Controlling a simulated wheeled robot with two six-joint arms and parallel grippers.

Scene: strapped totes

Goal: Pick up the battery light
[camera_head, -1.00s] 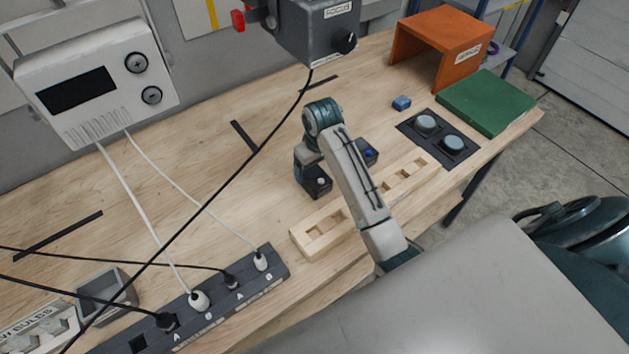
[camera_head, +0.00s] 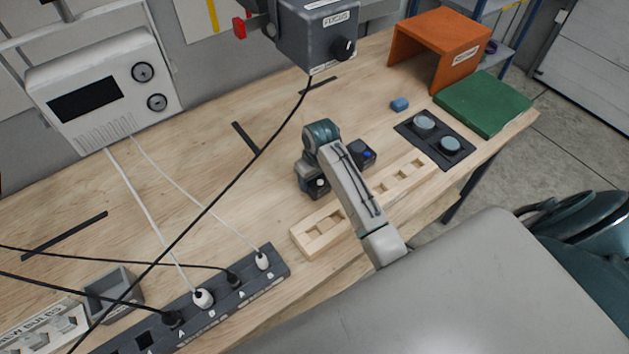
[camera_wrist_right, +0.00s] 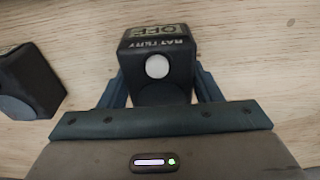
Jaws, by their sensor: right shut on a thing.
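The battery light is a small dark box with a white round button; it shows in the wrist view (camera_wrist_right: 153,85) with a label reading BATTERY and OFF. In the head view, the battery light (camera_head: 319,187) is partly hidden by my right arm. My right gripper (camera_wrist_right: 160,82) is shut on it, with one finger on each side. In the head view, my right gripper (camera_head: 308,174) reaches down over the box. I cannot tell if the box is off the table. My left gripper is not in view.
A similar dark box with a blue button (camera_head: 363,153) stands close by. A wooden slotted rack (camera_head: 322,234) lies in front, under my arm. A black power strip (camera_head: 215,310) is at front left. Cables cross the table's left side. A dark pad with two round knobs (camera_head: 436,140) lies right.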

